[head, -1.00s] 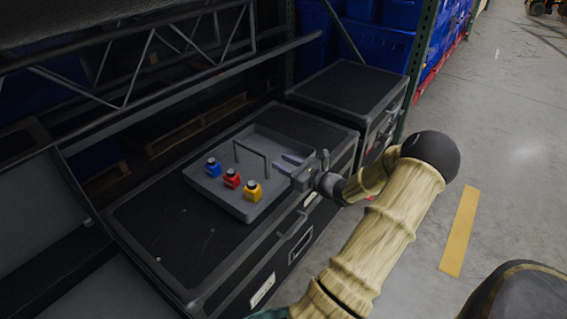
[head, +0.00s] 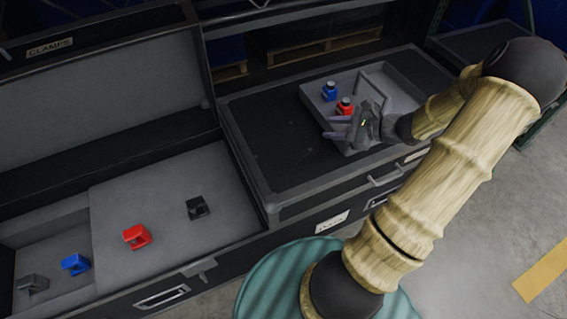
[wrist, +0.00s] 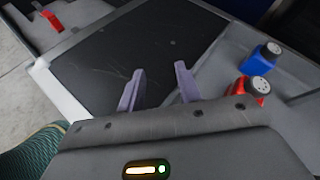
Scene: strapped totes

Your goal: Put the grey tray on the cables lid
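The grey tray (head: 404,97) rests on the black lid (head: 270,140) of a closed case. It is shallow, with an upright bar handle (head: 372,84). A blue bottle (head: 329,91) and a red bottle (head: 345,106) stand in it. The yellow bottle is hidden in the head view. My gripper (head: 334,128) is over the near side of the tray, its fingers pointing left. In the wrist view its two fingers (wrist: 158,88) are apart with nothing between them, above bare lid. The tray (wrist: 230,50) lies to their right there. I cannot read "cables" on any lid.
An open case labelled CLAMPS (head: 52,46) stands at left, with black (head: 197,207), red (head: 136,236), blue (head: 75,264) and grey (head: 33,284) clamps inside. Another closed case (head: 480,45) stands at the far right. The lid left of the tray is clear.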

